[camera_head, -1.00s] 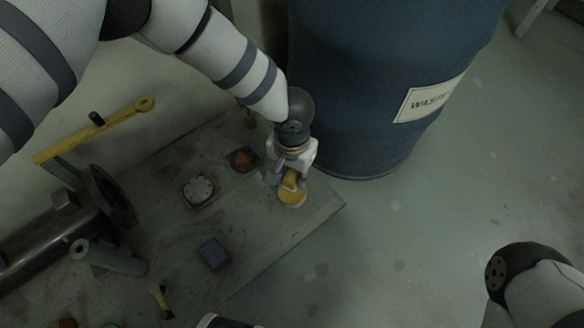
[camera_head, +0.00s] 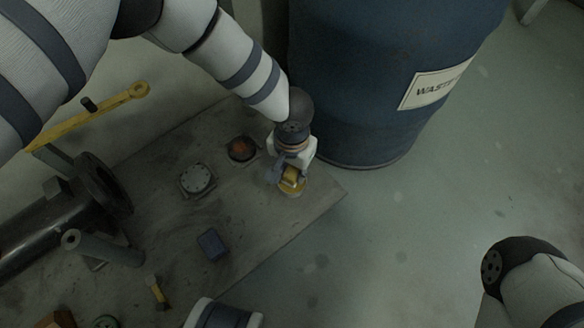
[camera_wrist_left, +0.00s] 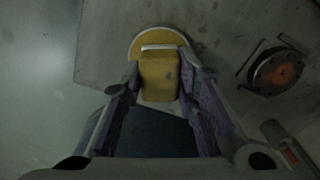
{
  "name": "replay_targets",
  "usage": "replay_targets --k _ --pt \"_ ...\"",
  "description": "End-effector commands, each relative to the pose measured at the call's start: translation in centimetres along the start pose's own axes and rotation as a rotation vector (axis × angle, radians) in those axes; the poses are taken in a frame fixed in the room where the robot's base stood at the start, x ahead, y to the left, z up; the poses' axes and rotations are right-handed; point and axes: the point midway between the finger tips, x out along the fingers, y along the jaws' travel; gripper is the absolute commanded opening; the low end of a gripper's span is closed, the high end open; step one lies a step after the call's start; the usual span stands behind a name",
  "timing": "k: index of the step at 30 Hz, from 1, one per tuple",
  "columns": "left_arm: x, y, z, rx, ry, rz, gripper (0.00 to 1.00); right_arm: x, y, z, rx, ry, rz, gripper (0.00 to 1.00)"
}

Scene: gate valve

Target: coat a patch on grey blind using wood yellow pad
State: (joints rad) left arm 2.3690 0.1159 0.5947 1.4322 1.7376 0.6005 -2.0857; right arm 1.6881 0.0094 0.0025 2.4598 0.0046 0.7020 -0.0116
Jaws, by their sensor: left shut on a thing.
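My left gripper (camera_head: 287,175) is shut on the yellow pad (camera_wrist_left: 160,75), a block with a pale strip along its far edge. The pad is over a round yellow disc with a pale rim (camera_wrist_left: 149,39), near the table's right corner; I cannot tell whether they touch. In the head view the gripper partly covers the disc (camera_head: 293,192). The grey blind (camera_head: 197,180), a round plate with bolt holes around it, lies on the table left of the gripper. My right gripper is out of view.
A round fitting with an orange centre (camera_head: 241,149) sits between blind and gripper; the wrist view shows it too (camera_wrist_left: 275,72). A blue waste drum (camera_head: 385,80) stands behind.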

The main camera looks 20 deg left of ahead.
Motion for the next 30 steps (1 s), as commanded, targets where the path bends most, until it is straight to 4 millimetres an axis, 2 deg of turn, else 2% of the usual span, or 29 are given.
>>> replay_targets --k 30 --pt "0.97 0.00 0.03 0.000 -0.001 0.000 0.06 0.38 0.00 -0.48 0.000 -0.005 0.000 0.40"
